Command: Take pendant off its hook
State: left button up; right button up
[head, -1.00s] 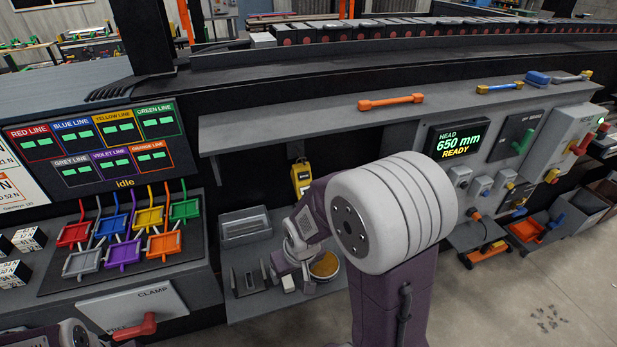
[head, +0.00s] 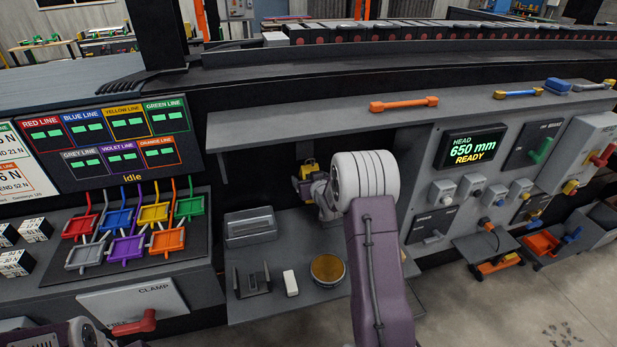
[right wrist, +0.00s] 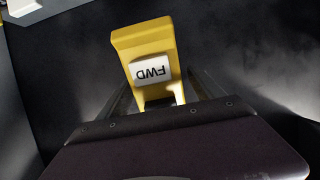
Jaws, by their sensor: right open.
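The yellow pendant (head: 309,172) hangs at the back wall under the shelf in the head view, its lower part hidden behind my right arm. In the right wrist view the pendant (right wrist: 145,45) fills the upper middle, with a white label reading "FWD" upside down. My right gripper (right wrist: 168,88) is open, its dark fingers partly showing on either side of the pendant's near end. I cannot tell whether they touch it. The hook is not clearly visible. My left gripper is out of view; only part of my left arm shows at the bottom left.
The lower ledge holds a grey tray (head: 250,236), a dark slotted holder (head: 252,283), a white block (head: 290,283) and a round amber-topped dish (head: 327,268). A shelf (head: 300,123) with an orange-handled bar (head: 403,104) overhangs the pendant. A control panel (head: 470,190) stands to the right.

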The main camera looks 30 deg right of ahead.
jog(key=shift+x, duration=0.95)
jog(key=c, duration=1.6)
jog(key=shift+v, duration=1)
jog(key=shift+c, duration=0.2)
jog(key=shift+s+f, duration=0.1)
jog(key=shift+f, duration=0.05)
jog(key=shift+r+p, duration=0.65)
jog(key=shift+r, duration=0.3)
